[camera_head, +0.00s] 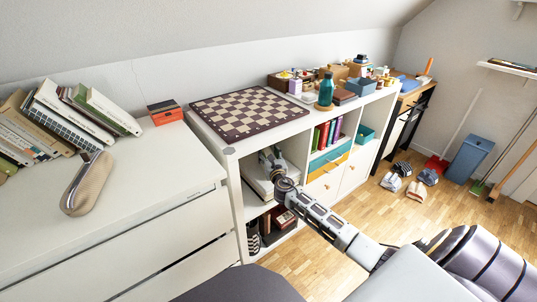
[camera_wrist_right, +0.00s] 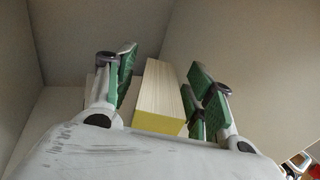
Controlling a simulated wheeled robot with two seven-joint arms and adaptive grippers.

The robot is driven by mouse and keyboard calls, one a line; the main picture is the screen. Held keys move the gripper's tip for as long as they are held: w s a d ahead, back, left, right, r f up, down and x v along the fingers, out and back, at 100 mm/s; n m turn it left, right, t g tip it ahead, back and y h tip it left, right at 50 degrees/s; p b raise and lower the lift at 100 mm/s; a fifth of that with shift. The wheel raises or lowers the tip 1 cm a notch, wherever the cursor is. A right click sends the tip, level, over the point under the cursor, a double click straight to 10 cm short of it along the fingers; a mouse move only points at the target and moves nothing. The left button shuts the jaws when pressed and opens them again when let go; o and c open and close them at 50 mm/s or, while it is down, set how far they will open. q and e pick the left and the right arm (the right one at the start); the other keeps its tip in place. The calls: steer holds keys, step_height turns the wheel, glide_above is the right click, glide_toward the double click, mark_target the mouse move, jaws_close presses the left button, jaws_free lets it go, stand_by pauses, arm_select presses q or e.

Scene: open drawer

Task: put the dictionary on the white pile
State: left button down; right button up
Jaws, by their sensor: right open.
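My right gripper (camera_head: 270,157) reaches into the upper left compartment of the white shelf unit. In the right wrist view its green-padded fingers (camera_wrist_right: 160,92) are open on either side of a thick block (camera_wrist_right: 158,90). The block has pale, page-like faces and a yellow near end. It looks like a book and may be the dictionary; no title shows. I cannot tell whether the pads touch it. A white pile (camera_head: 257,183) lies in the same compartment in the head view, partly hidden by my right arm. My left gripper is not in view.
The compartment walls (camera_wrist_right: 220,40) close around the gripper. A chessboard (camera_head: 249,110) covers the shelf top's left part. A white dresser (camera_head: 150,190) with leaning books (camera_head: 60,120) stands left. Coloured books (camera_head: 327,133) and drawers (camera_head: 328,162) lie to the right.

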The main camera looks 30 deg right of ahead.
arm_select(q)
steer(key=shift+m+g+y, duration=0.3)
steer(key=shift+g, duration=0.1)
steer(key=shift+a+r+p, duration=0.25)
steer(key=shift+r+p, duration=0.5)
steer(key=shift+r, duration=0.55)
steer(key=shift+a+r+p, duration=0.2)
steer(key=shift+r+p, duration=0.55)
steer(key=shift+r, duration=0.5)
arm_select(e)
steer(key=v, duration=1.1)
steer(key=shift+s, duration=0.3)
steer(key=shift+a, duration=0.1)
steer(key=s+a+f+m+g+y, duration=0.1)
steer(key=s+a+f+m+g, duration=0.35)
steer(key=s+f+m, duration=0.35)
steer(key=s+a+f+m+g+y, duration=0.25)
steer(key=s+a+f+m, duration=0.25)
steer(key=m, duration=0.4)
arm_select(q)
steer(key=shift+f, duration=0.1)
arm_select(e)
steer(key=s+a+f+m+g+y, duration=0.2)
steer(key=s+a+m+g+y, duration=0.2)
steer(key=s+a+m, duration=0.9)
steer(key=s+a+y, duration=0.1)
steer(key=a, duration=0.2)
steer(key=shift+a+g+y, duration=0.35)
steer(key=shift+g, duration=0.05)
